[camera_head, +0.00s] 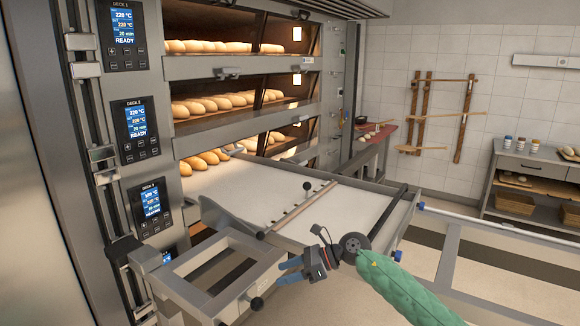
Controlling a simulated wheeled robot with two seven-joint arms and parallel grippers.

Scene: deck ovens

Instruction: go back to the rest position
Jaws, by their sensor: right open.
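My right gripper (283,272) is at the lower middle, at the end of my green-sleeved arm from the lower right. Its blue fingers point left and are open, with nothing visible between them. They appear beside the right side of a grey metal frame (190,262); I cannot tell whether they touch it. My left gripper is out of view.
A loader with a pale belt (250,190) extends from the lowest oven deck (196,170). Loaves lie in the decks. Grey rails (452,262) cross the lower right. A shelf unit (530,165) stands at the back right. Tiled floor shows between.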

